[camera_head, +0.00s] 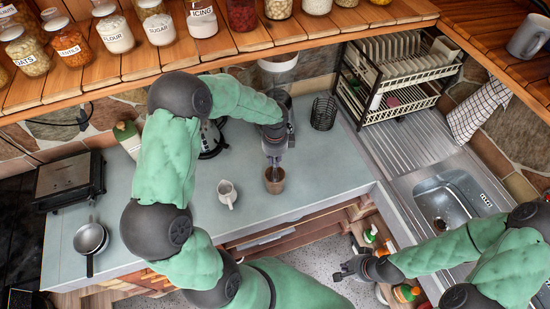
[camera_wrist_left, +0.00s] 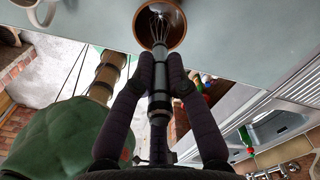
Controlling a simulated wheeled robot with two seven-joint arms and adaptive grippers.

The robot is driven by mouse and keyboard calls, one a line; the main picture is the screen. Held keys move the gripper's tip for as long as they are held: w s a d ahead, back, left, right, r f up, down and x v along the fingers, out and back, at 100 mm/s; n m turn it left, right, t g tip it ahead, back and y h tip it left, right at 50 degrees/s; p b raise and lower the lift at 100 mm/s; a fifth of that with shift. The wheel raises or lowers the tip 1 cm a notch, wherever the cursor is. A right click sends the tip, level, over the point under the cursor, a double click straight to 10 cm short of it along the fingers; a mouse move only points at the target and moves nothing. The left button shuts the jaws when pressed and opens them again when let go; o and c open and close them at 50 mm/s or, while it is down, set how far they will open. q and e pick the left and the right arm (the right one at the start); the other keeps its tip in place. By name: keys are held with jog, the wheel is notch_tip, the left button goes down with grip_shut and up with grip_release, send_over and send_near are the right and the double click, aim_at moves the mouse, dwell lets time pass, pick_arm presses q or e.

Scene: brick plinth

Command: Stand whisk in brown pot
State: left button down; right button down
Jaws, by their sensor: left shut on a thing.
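The brown pot (camera_head: 275,184) stands on the grey counter near its front edge. In the left wrist view the pot (camera_wrist_left: 177,38) shows its round rim and dark inside. The whisk (camera_wrist_left: 158,75) has a dark handle and wire loops; my left gripper (camera_wrist_left: 160,70) is shut on its handle. The wire end is over or inside the pot's mouth; how deep it sits I cannot tell. In the head view my left gripper (camera_head: 274,148) is just above the pot. My right gripper (camera_head: 344,272) is low at the right, in front of the counter, away from the pot; its fingers are small.
A white jug (camera_head: 227,193) stands left of the pot. A black wire holder (camera_head: 323,113) and a dish rack (camera_head: 398,80) are behind and to the right. The counter right of the pot is clear.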

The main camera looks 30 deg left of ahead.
pick_arm(q)
jog(key=c, duration=1.1)
grip_release()
jog(key=shift+c, duration=0.2)
jog(key=shift+r, duration=0.1)
notch_tip(320, 180, up, 12)
jog(key=shift+f, duration=0.1)
